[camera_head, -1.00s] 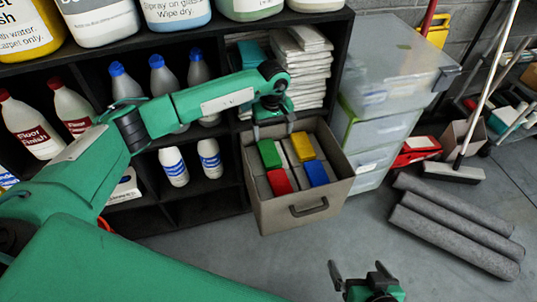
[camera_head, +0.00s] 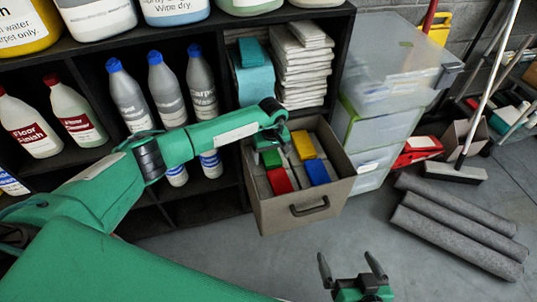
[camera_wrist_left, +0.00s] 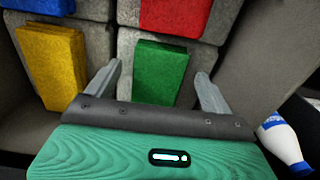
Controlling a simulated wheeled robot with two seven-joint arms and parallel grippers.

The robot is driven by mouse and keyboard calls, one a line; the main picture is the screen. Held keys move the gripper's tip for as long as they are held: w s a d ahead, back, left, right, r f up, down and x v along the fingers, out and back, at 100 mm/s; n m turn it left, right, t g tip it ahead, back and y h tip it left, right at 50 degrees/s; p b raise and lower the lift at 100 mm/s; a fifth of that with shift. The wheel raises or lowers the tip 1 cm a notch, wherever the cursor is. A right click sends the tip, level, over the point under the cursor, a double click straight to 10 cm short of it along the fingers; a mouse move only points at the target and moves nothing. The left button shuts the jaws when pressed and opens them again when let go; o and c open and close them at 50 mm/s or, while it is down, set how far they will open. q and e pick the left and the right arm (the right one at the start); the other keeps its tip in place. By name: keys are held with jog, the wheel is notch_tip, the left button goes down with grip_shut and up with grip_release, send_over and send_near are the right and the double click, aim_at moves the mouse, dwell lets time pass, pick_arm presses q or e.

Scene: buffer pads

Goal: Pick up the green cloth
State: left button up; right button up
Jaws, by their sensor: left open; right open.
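The green cloth (camera_wrist_left: 162,73) lies in a compartment of the open drawer bin (camera_head: 292,213), at its back left. In the wrist view it sits between the two open fingers of my left gripper (camera_wrist_left: 160,85), apart from both. In the head view the left gripper (camera_head: 270,150) hangs over the back left of the bin and partly hides the green cloth (camera_head: 271,158). My right gripper (camera_head: 350,268) is open and empty at the bottom of the head view, over the floor.
Yellow (camera_head: 303,145), red (camera_head: 279,181) and blue (camera_head: 317,172) cloths share the bin. A shelf with several bottles (camera_head: 128,95) stands left. Folded white cloths (camera_head: 300,65) sit above the bin. Clear plastic drawers (camera_head: 385,120) stand right. The floor in front is open.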

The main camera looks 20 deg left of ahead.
pick_arm(q)
jog(key=shift+f, duration=0.2)
jog(key=c, duration=1)
jog(key=shift+c, duration=0.4)
jog(key=shift+r, duration=0.15)
